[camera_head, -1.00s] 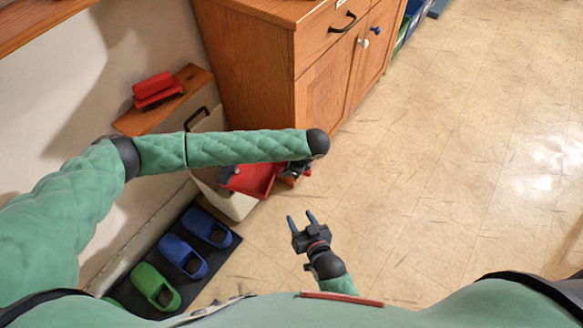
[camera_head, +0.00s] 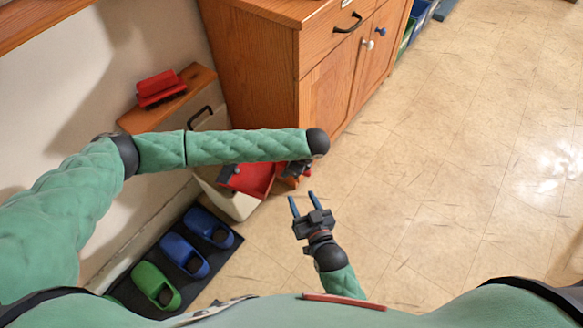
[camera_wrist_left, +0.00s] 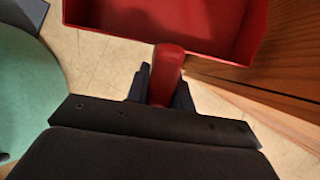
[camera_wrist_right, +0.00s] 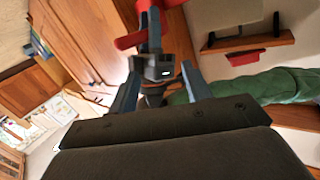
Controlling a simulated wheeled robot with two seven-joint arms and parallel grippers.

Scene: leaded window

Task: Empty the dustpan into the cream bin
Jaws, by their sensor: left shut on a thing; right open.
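The red dustpan (camera_head: 258,180) shows below my left forearm in the head view, over or beside the cream bin (camera_head: 238,207). A dark grey piece (camera_head: 228,172) shows at the pan's left side; I cannot tell what it is. My left gripper (camera_head: 295,170), partly hidden by my forearm, is shut on the dustpan's handle (camera_wrist_left: 166,75). In the left wrist view, the visible part of the pan (camera_wrist_left: 165,22) looks bare. The bin's opening is mostly hidden by my arm and the pan. My right gripper (camera_head: 302,204) is open and empty, below the left gripper in the picture.
A wooden cabinet (camera_head: 265,75) stands behind the bin. A red toy-like thing (camera_head: 160,90) rests on a wooden shelf (camera_head: 135,121) at the wall. Blue and green slippers (camera_head: 185,256) lie on a dark mat (camera_head: 222,252). The floor to the right is clear.

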